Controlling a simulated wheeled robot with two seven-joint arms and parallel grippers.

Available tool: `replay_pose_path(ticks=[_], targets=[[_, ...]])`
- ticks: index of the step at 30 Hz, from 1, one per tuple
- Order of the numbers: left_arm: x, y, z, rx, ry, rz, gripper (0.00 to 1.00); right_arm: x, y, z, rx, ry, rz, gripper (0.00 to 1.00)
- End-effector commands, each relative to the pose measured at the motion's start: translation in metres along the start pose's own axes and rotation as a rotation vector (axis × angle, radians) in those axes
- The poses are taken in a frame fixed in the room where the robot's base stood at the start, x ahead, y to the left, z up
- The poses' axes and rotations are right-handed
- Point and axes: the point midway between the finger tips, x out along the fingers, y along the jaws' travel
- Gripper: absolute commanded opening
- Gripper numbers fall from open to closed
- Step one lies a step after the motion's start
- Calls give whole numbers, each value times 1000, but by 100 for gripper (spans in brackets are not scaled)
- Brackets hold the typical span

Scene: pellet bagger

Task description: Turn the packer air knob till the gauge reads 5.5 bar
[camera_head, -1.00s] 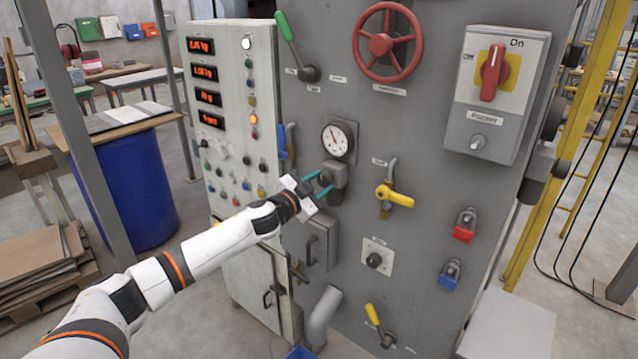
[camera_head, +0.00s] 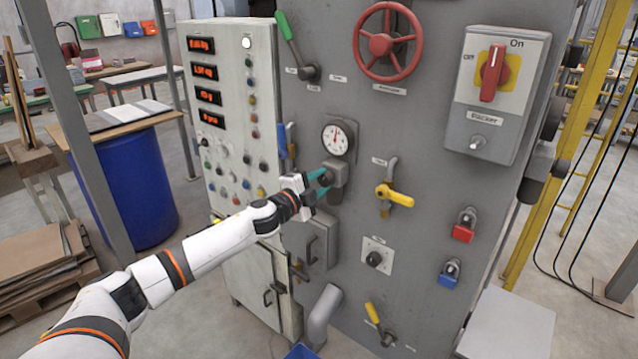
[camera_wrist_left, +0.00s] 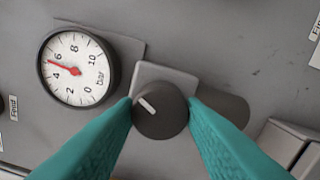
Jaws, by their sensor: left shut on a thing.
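The packer air knob (camera_wrist_left: 165,122) is a round dark grey knob with a white pointer mark, on a grey regulator block. The mark points to the upper left in the wrist view. My left gripper (camera_head: 326,183) has its teal fingers on opposite sides of the knob and is shut on it. The round white gauge (camera_wrist_left: 78,68) is beside the knob. Its red needle stands between 4 and 6 bar, nearer the 6. The gauge also shows in the head view (camera_head: 336,140), above the gripper. My right gripper is not in view.
A yellow-handled valve (camera_head: 395,196) is right of the knob, and a red handwheel (camera_head: 382,42) is above. A grey box (camera_head: 322,240) juts out below the gripper. The control cabinet (camera_head: 228,110) with lamps and displays stands left. A Packer switch box (camera_head: 492,95) is upper right.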

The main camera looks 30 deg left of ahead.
Motion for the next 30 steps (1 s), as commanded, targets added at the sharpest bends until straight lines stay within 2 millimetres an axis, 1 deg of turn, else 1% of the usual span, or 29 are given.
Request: replay_pose_path(ticks=[15,16,18,20,30], targets=[[0,-1,1,20,-2,-1,14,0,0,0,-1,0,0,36],[0,-1,1,20,-2,-1,38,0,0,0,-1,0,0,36],[0,-1,1,20,-2,-1,50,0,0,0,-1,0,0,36],[0,-1,0,19,-1,-1,59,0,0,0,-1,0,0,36],[-3,-1,-1,20,0,-1,59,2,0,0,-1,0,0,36]])
